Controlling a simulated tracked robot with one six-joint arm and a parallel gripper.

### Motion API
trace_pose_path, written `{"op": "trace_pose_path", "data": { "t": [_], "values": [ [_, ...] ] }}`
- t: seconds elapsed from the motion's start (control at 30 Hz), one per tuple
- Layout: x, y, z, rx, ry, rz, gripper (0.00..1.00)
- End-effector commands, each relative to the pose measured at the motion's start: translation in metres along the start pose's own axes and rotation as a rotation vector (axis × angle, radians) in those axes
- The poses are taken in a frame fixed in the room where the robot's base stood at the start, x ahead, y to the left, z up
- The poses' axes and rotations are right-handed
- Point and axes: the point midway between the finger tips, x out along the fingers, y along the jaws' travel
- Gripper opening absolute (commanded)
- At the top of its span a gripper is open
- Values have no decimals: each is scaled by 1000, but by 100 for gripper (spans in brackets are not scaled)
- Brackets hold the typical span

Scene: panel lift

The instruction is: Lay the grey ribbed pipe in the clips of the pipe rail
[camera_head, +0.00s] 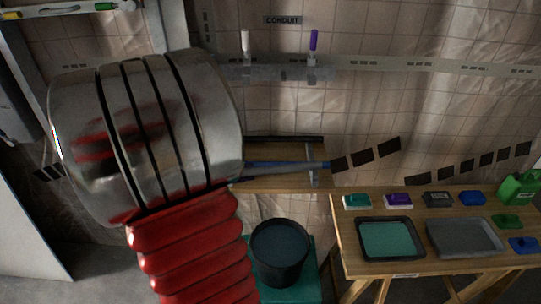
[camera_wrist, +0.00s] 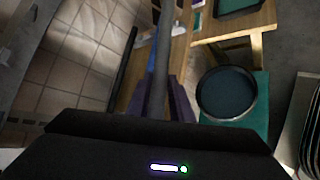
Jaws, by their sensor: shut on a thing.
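The grey ribbed pipe (camera_wrist: 161,50) runs up and away from my gripper (camera_wrist: 160,106) in the wrist view. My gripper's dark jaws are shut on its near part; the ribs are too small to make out. In the head view a thin grey-blue bar (camera_head: 290,168) sticks out from behind my arm over a wooden surface, and seems to be the pipe. My gripper is hidden there. A pale rail (camera_head: 400,67) crosses the back wall under a CONDUIT sign (camera_head: 283,20). A white upright piece (camera_head: 247,42) and a purple one (camera_head: 314,41) stand at it. I cannot tell whether these are clips.
A wooden table (camera_head: 343,230) at the right carries trays and several small coloured items, with a green can (camera_head: 519,188) at its far end. A dark bucket (camera_head: 279,252) stands on a teal base below. My arm covers much of the left of the head view.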

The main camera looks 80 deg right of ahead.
Motion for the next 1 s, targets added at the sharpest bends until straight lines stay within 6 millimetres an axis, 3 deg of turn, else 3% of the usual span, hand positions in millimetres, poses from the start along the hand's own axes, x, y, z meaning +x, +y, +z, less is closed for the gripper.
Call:
{"op": "trace_pose_path", "data": {
  "t": [0.1, 0.27, 0.67, 1.0],
  "values": [
    [15, -9, 26, 48, -70, -49, 0],
    [21, -14, 38, 72, -102, -73, 0],
    [24, -10, 35, 72, -102, -72, 0],
    [58, 29, 13, 73, -102, -73, 0]
  ]
}}
